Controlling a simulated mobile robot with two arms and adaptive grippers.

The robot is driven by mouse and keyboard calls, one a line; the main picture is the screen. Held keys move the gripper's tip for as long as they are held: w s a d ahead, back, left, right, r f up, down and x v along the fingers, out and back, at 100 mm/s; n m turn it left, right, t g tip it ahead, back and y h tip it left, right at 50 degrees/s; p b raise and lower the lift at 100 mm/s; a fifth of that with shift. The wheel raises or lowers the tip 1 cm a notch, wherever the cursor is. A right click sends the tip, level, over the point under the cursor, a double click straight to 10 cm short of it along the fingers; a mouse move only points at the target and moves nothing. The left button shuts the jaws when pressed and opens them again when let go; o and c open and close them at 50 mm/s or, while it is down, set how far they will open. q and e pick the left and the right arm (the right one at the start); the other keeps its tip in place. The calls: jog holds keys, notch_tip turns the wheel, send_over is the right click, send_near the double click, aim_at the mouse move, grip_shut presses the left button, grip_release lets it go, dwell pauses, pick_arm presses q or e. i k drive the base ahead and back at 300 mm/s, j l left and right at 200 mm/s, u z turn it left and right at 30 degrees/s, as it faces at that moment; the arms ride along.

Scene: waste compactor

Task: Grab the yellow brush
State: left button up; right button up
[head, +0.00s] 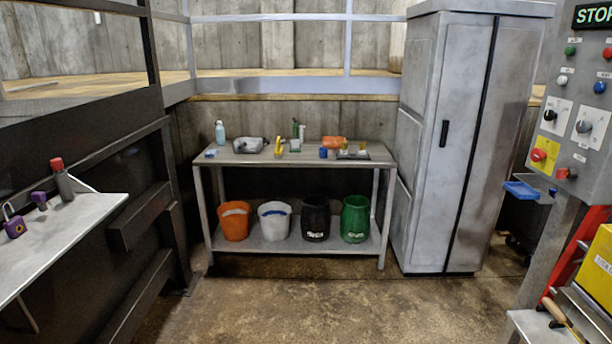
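No gripper of mine shows in the head view. A grey metal table (262,160) stands against the back wall.
Orange (236,221), white (274,221), black (315,219) and green (355,219) buckets stand on the table's lower shelf. A tall grey cabinet (455,140) is at right, a control panel (575,120) beyond it, a side shelf (65,230) at left. The middle floor is clear.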

aim_at(278, 150)
jog(key=i, duration=2.35)
jog(key=i+z, duration=0.15)
jog(key=i, duration=0.45)
jog(key=i+j+z, duration=0.15)
jog(key=i, duration=0.45)
jog(key=i+j+z, duration=0.15)
jog(key=i, duration=0.4)
jog(key=j, duration=0.1)
